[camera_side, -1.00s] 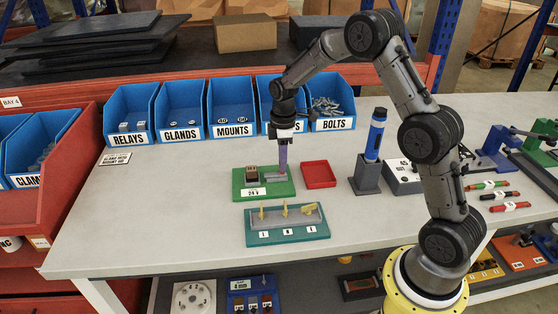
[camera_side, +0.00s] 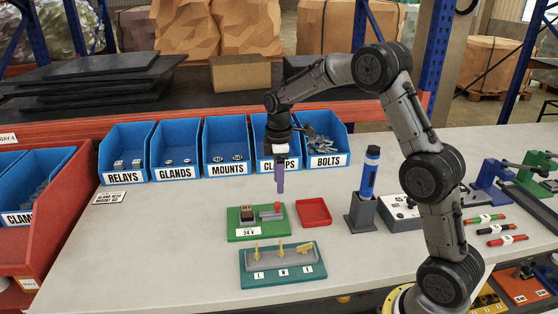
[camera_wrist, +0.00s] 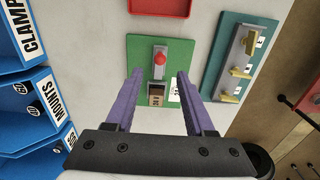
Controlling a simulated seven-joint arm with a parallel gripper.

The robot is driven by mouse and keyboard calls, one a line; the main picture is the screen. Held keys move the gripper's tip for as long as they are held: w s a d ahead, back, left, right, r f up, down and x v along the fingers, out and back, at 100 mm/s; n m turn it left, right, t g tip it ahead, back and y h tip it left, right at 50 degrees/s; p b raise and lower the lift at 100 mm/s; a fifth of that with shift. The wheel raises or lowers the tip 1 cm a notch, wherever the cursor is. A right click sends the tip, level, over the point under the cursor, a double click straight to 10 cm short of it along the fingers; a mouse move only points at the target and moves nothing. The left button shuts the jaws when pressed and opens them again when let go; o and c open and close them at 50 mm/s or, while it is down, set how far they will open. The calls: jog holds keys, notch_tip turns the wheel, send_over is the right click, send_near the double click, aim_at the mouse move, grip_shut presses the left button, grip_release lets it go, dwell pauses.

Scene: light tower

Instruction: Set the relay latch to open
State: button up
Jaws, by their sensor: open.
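A green board (camera_side: 238,236) lies on the bench and carries a brown-and-black relay block (camera_side: 247,213), a white 24 V label and a grey latch (camera_side: 268,215) with a red knob (camera_side: 277,206). In the wrist view the grey latch (camera_wrist: 158,75) and its red knob (camera_wrist: 160,58) are on the green board (camera_wrist: 136,55), with the relay block (camera_wrist: 155,96) nearer my gripper. I cannot tell whether the latch is set open. My gripper (camera_side: 280,191) is above the board, apart from it, its purple fingers (camera_wrist: 160,74) spread and empty.
A teal board (camera_side: 245,272) with several yellow levers stands in front. A red tray (camera_side: 314,211) is right of the green board. A blue marker (camera_side: 370,172) stands in a grey holder (camera_side: 361,217) farther right. Blue bins (camera_side: 228,145) line the back.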

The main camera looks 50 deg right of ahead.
notch_tip(320, 180, up, 7)
dwell(0.3)
jog(key=s+a+r+t, duration=0.4)
jog(key=s+a+r, duration=0.4)
jog(key=s+r, duration=0.45)
jog(key=s+a+f+m, duration=0.1)
jog(key=s+f+m, duration=0.1)
jog(key=s, duration=0.3)
jog(key=s+a+f+m+t, duration=0.1)
jog(key=s+f+m, duration=0.2)
jog(key=s, duration=0.3)
jog(key=s+a+f+m, duration=0.1)
jog(key=s+f+m, duration=0.1)
jog(key=s+m, duration=0.2)
jog(key=shift+s+a+f+t, duration=0.3)
jog(key=shift+s+a+f, duration=0.1)
jog(key=shift+s, duration=0.3)
